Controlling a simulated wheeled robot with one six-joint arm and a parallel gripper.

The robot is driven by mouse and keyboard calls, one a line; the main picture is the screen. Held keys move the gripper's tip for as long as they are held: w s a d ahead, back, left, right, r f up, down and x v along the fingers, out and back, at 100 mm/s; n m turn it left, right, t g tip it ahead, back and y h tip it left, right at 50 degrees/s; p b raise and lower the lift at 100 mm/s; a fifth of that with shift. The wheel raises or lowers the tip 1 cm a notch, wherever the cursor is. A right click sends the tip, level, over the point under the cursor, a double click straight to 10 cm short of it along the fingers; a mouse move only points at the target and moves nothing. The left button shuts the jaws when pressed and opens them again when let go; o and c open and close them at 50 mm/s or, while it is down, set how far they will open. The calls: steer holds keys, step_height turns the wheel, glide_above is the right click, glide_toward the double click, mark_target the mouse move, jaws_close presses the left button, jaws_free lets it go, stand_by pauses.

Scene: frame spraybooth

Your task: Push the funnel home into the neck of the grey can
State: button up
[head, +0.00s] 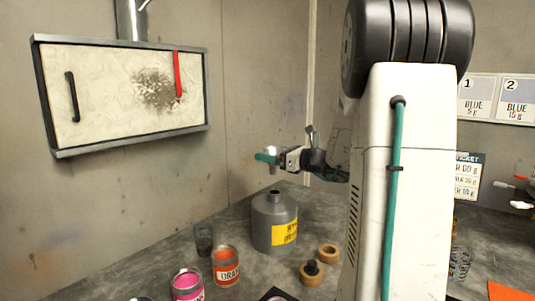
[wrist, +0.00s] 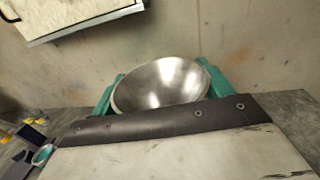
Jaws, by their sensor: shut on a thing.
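The grey can (head: 275,228) stands upright on the bench in the head view, with a yellow label and a short neck (head: 275,194) on top. My gripper (head: 267,157) is above the can, shut on the metal funnel (head: 274,169). The funnel's narrow end points down over the neck, with a visible gap between them. In the wrist view, the funnel's shiny bowl (wrist: 165,82) sits between my two teal fingers. The can and the spout are hidden there.
An orange paint tin (head: 226,268), a pink paint tin (head: 187,285) and a dark cup (head: 204,240) stand left of the can. Tape rolls (head: 327,252) lie to its right.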

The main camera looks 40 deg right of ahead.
mark_target(278, 170)
steer(key=shift+a, duration=0.1)
steer(key=shift+s, duration=0.1)
steer(key=shift+f, duration=2.45)
steer(key=shift+f, duration=1.8)
steer(key=o, duration=1)
steer(key=shift+c, duration=0.2)
steer(key=shift+v, duration=3.95)
steer(key=shift+s, duration=0.15)
